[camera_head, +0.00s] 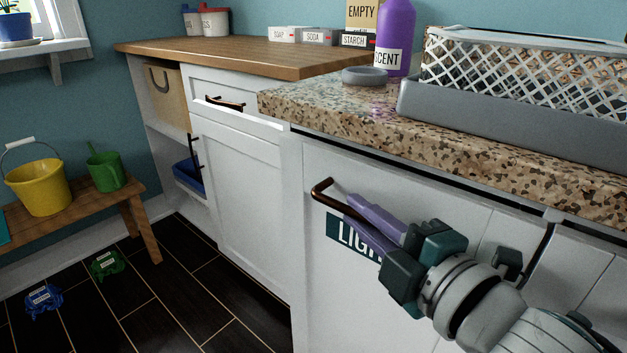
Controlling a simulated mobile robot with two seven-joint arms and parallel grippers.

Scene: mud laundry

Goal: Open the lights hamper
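The lights hamper is a white panel front (322,270) under the granite counter, with a dark label reading "LIGH" (343,232), the rest covered by my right gripper. The front looks closed, flush below the counter. Its dark bronze bar handle (322,187) shows at its left end. My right gripper (352,210) reaches in from the lower right, its two purple fingers at the handle, one above and one below the bar. The fingers are close together, but I cannot tell whether they press on the bar. My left gripper is not in view.
On the granite counter (330,103) stand a grey lattice basket (500,112), a purple bottle (398,35) and a grey dish (365,75). A white cabinet (243,190) is left. A wooden bench (100,207) holds a yellow bucket (38,190). Floor between is mostly clear.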

